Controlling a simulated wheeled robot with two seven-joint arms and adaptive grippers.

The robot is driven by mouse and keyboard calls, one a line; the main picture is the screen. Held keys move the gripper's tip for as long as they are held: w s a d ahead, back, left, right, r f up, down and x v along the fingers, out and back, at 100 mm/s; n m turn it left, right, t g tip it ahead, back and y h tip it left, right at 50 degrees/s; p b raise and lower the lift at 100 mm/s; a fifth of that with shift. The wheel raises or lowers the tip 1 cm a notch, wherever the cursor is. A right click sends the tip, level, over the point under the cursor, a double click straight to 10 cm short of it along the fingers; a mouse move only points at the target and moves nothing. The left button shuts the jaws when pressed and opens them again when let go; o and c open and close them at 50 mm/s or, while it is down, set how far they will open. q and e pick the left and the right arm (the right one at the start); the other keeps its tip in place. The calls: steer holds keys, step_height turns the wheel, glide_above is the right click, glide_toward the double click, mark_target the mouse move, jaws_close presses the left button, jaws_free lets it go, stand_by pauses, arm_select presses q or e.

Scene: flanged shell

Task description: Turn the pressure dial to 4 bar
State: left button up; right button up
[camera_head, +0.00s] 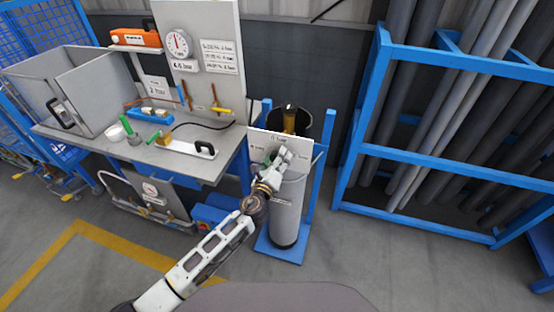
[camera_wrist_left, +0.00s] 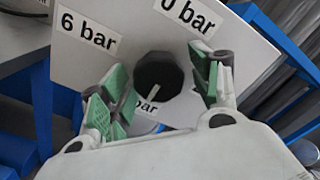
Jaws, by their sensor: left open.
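The pressure dial (camera_wrist_left: 158,75) is a dark round knob with a white pointer line on a pale panel (camera_head: 262,138). In the left wrist view its pointer faces down and slightly left, towards a partly hidden label ending in "bar" (camera_wrist_left: 146,106). Labels "6 bar" (camera_wrist_left: 88,30) and "0 bar" (camera_wrist_left: 188,15) sit to its upper left and upper right. My left gripper (camera_wrist_left: 162,74) is open, its green-padded fingers on either side of the dial with visible gaps. In the head view the gripper (camera_head: 279,157) is at the panel and covers the dial. My right gripper is out of view.
The panel stands before a grey cylinder (camera_head: 288,210) on a blue stand (camera_head: 280,250). A workbench (camera_head: 190,165) at left carries an open grey box (camera_head: 75,85), tools and a gauge board (camera_head: 205,85). A blue pipe rack (camera_head: 440,174) stands at right.

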arm_select(q)
steer(key=v, duration=1.2)
stand_by(0.4)
stand_by(0.6)
